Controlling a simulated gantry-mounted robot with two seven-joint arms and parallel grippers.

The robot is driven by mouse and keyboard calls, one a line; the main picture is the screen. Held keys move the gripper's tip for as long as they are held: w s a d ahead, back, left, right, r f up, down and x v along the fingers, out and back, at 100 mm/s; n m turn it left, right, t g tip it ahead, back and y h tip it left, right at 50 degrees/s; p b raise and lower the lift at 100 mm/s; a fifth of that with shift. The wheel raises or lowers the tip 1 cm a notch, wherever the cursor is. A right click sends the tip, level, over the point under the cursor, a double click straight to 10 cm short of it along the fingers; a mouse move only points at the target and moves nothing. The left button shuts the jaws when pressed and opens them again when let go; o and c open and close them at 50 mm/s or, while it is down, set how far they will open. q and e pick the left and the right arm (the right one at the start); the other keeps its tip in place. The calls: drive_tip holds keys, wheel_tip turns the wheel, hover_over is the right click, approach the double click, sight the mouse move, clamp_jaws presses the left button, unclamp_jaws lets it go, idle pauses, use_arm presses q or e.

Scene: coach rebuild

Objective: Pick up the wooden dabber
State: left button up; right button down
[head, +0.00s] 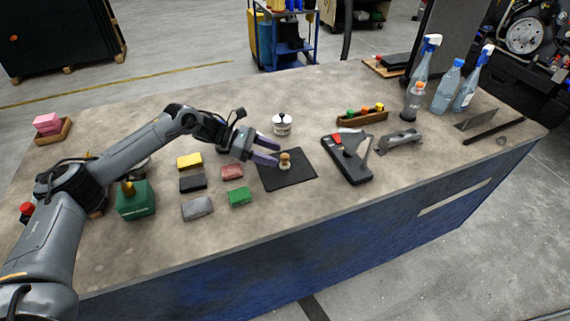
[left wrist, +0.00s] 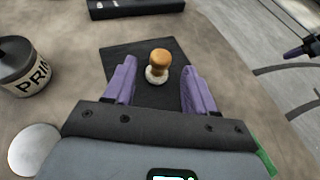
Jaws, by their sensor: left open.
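The wooden dabber (head: 285,160) has a tan knob and a pale round base. It stands upright on a black mat (head: 300,178) near the middle of the bench. My left gripper (head: 265,151) is open, just left of the dabber, with its purple fingers pointing towards it. In the left wrist view the dabber (left wrist: 158,65) shows beyond and between the two fingertips of my gripper (left wrist: 156,75), touching neither as far as I can see.
A black tray with tools (head: 347,160) is to the right. Spray bottles (head: 443,87) stand at the back right. The bench front right of the mat is clear.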

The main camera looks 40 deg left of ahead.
sight(285, 158)
use_arm(q)
drive_tip(key=shift+x, duration=2.45)
drive_tip(key=shift+c, duration=0.2)
drive_tip(key=shift+f, duration=0.1)
clamp_jaws()
